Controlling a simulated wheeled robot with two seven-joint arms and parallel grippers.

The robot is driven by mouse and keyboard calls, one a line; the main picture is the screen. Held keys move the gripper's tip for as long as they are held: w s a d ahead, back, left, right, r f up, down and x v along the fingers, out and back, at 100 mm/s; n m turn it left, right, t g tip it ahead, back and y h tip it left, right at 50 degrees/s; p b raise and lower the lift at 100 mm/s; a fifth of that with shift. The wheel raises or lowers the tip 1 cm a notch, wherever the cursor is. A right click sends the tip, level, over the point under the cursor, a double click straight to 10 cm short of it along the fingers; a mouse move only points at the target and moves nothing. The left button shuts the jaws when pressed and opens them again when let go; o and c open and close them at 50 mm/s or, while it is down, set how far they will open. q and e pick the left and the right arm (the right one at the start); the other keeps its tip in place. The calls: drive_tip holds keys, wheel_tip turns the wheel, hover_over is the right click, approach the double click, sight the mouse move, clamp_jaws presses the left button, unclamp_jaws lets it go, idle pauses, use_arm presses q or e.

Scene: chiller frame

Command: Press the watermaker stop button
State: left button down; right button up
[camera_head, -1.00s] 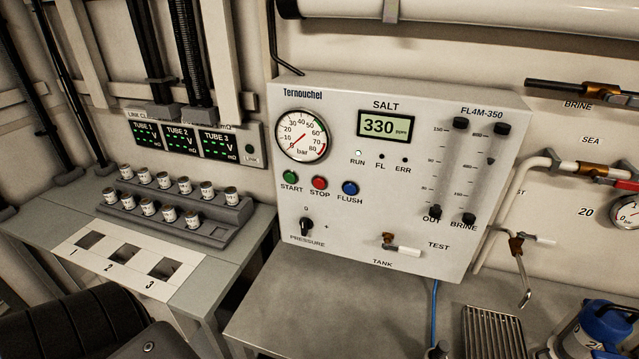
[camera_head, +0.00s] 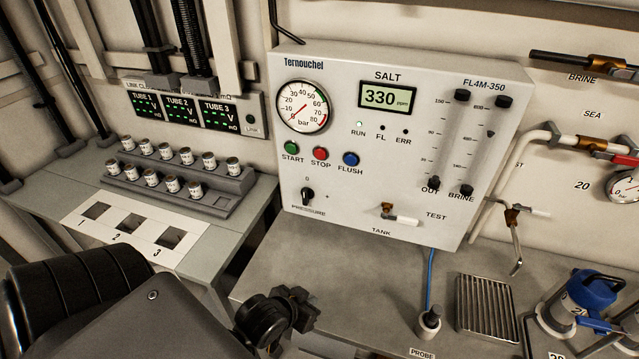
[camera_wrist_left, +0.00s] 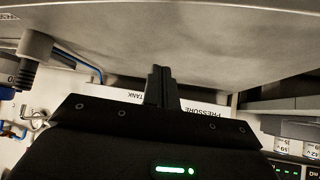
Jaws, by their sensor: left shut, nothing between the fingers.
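The watermaker panel (camera_head: 400,205) is a light grey box marked Ternouchel. Its red STOP button (camera_head: 320,153) sits between the green START button (camera_head: 291,148) and the blue FLUSH button (camera_head: 351,159). My right gripper is out of view.
A grey bench (camera_head: 375,275) lies under the panel. A probe (camera_head: 429,322) on a blue cable, a slotted drain (camera_head: 486,306) and a blue-topped container (camera_head: 580,304) stand to the right. A rack of small vials (camera_head: 180,185) is at the left.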

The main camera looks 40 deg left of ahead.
sight(320, 154)
use_arm(q)
drive_tip(key=w+a+r+n+t+y, duration=0.1)
drive_tip(key=w+a+r+n+t, duration=0.15)
drive_tip(key=w+r+t, duration=0.2)
drive_tip(key=w+a+r+n+t, duration=0.1)
drive_tip(key=w+a+r+t, duration=0.25)
drive_tip(key=w+r, duration=0.25)
drive_tip(key=a+r+t, duration=0.4)
drive_tip(key=r+t, duration=0.5)
drive_tip(key=r, duration=0.3)
drive_tip(key=shift+s+a+r+t+h, duration=0.2)
drive_tip(key=shift+r+t+h, duration=0.1)
drive_tip(key=shift+r, duration=0.1)
drive_tip(key=shift+w, duration=0.1)
drive_tip(key=w+a+b, duration=0.2)
drive_tip(key=w, duration=0.6)
drive_tip(key=shift+a+b, duration=0.35)
drive_tip(key=shift+a, duration=0.05)
drive_tip(key=shift+w, duration=0.15)
drive_tip(key=shift+w+a, duration=0.15)
drive_tip(key=shift+w, duration=0.2)
